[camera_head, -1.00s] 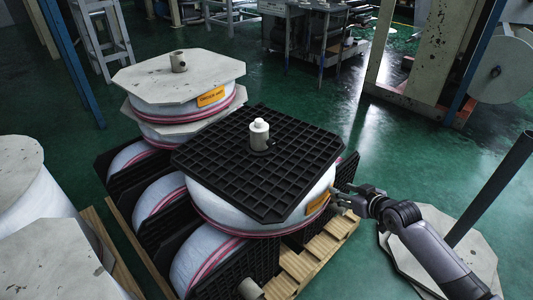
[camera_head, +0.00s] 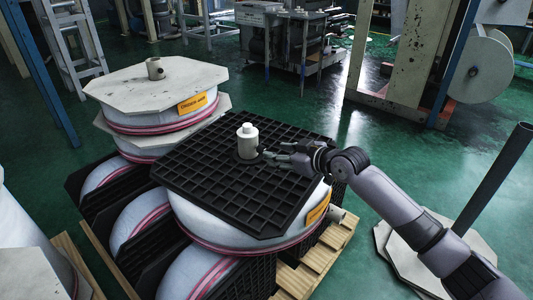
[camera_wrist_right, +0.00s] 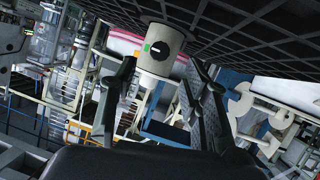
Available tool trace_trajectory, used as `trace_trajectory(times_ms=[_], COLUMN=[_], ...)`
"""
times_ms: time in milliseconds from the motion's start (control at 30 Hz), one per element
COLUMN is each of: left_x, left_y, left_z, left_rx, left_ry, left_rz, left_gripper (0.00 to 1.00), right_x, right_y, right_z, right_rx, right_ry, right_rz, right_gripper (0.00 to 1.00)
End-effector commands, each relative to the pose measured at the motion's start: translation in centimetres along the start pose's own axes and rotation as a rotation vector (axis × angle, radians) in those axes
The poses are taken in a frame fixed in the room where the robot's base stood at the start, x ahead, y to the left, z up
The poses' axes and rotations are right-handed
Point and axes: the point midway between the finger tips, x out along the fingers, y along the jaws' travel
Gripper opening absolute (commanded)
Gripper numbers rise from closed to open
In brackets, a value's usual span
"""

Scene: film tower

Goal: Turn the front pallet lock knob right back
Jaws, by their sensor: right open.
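The front pallet (camera_head: 235,195) is a black grid plate on top of white film rolls with pink bands. A white lock post (camera_head: 248,143) stands upright near its middle. In the right wrist view a round black knob (camera_wrist_right: 164,50) with a pale mark sits on the post's side, beside a green patch. My right gripper (camera_head: 266,154) is open just right of the post in the head view, above the plate. My left gripper is not in view.
A second stack with a pale octagonal board (camera_head: 140,85) and its own post (camera_head: 156,68) stands behind left. A wooden pallet (camera_head: 310,262) supports the front rolls. A dark pole (camera_head: 492,180) rises at right. Green floor (camera_head: 420,150) is open beyond the rolls.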

Motion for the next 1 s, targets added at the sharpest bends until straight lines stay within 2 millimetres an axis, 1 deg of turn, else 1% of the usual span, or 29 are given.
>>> trace_trajectory(times_ms=[33,200,300,400,567,767,1000], left_x=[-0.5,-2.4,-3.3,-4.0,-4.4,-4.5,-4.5], left_y=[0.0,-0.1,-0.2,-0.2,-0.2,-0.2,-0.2], left_z=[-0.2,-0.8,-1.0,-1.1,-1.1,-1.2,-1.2], left_rx=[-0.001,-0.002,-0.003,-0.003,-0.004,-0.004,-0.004], left_ry=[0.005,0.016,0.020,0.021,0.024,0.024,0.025], left_rz=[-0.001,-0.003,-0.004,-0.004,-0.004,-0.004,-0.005], left_gripper=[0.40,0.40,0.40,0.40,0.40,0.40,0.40], right_x=[1.2,4.0,5.1,5.8,6.2,6.2,6.2], right_y=[-0.1,-0.1,0.0,0.0,0.0,0.0,0.0], right_z=[0.0,0.0,0.1,0.0,0.0,0.0,0.0], right_rx=[0.000,0.001,0.000,0.000,0.000,0.000,0.000], right_ry=[0.001,0.001,-0.001,0.001,0.000,0.000,0.000], right_rz=[-0.001,0.000,0.000,-0.001,0.000,0.000,0.000], right_gripper=[0.43,0.43,0.43,0.43,0.43,0.43,0.28])
